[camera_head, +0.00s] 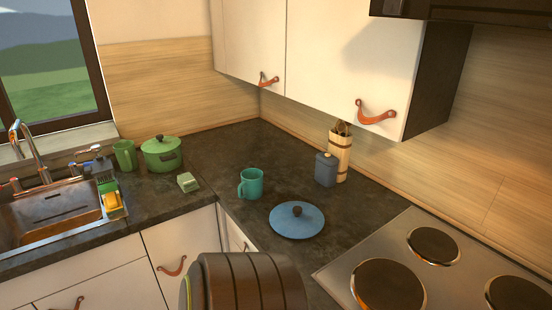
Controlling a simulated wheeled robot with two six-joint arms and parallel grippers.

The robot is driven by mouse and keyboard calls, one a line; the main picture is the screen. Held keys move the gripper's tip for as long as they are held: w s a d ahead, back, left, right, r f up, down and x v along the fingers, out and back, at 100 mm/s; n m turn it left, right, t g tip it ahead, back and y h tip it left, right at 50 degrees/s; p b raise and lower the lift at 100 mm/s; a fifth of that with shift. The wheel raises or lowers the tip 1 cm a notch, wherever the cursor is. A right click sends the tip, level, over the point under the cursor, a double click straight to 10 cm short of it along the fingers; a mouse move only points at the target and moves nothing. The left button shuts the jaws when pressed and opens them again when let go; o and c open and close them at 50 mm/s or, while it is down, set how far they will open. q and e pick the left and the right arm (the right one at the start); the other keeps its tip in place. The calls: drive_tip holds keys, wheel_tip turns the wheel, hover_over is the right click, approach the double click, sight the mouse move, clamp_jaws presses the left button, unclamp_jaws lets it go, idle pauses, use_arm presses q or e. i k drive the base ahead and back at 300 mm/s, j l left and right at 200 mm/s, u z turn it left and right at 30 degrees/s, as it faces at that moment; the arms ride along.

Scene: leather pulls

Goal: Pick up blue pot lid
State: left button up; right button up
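The blue pot lid (297,222) lies on the dark countertop (225,165) near its front edge, with its dark round knob facing up. It is fully visible. A dark, banded rounded shape at the bottom centre looks like part of my own body and sits in front of the counter, below the lid in the picture. Neither of my grippers can be seen in this view.
A teal mug (251,184) stands just behind the lid to the left. A blue-grey canister (326,169) and a wooden block (340,155) stand behind it to the right. The stove (440,275) is at right; a green pot (162,154) and the sink (50,212) are left.

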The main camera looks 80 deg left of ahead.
sight(291, 220)
drive_tip(key=u, duration=2.25)
drive_tip(key=i+j, duration=0.15)
drive_tip(key=j, duration=0.2)
drive_tip(key=i+j, duration=0.2)
drive_tip(key=j, duration=0.15)
drive_tip(key=i+j, duration=0.15)
drive_tip(key=j, duration=0.2)
